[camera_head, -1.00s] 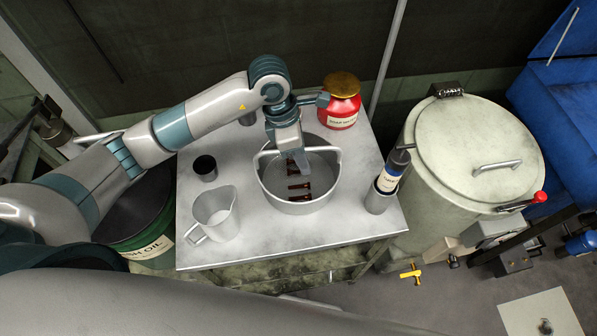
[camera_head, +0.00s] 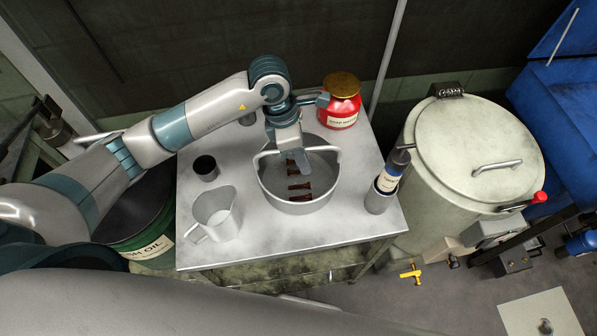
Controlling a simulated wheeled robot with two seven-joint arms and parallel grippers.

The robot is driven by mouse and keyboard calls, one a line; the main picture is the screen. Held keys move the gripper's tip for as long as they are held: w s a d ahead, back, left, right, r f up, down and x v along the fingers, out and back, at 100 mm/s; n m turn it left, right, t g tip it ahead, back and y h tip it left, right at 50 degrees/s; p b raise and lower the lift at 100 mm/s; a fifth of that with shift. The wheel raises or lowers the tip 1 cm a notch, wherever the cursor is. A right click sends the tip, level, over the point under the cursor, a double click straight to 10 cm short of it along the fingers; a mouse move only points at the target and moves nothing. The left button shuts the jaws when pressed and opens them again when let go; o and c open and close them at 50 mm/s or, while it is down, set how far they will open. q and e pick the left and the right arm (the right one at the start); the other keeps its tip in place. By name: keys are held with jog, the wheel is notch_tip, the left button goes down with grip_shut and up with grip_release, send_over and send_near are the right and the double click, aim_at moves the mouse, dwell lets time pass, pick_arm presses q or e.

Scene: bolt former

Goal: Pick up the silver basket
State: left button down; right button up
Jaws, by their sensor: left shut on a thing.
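The silver basket (camera_head: 274,189) stands on the metal table, a round grey bowl shape with an arched handle (camera_head: 334,152) across its top. Several dark red-brown bolts (camera_head: 300,186) lie inside it. My left gripper (camera_head: 292,160) comes down from above at the middle of the handle and is shut on it. The fingers hide the middle of the handle and part of the basket's inside. The basket looks level; a gap beneath it cannot be made out. My right gripper is not in view.
On the table (camera_head: 240,254) stand a metal jug (camera_head: 216,213), a dark cup (camera_head: 205,167), a red can with a brass lid (camera_head: 341,108) and a bottle in a grey holder (camera_head: 387,185). A large lidded drum (camera_head: 470,150) stands right of the table, a green oil drum (camera_head: 150,246) left.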

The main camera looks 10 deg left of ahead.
pick_arm(q)
jog(key=shift+r, duration=0.1)
dwell(0.7)
notch_tip(320, 180, up, 10)
jog(key=p, duration=0.4)
dwell(0.8)
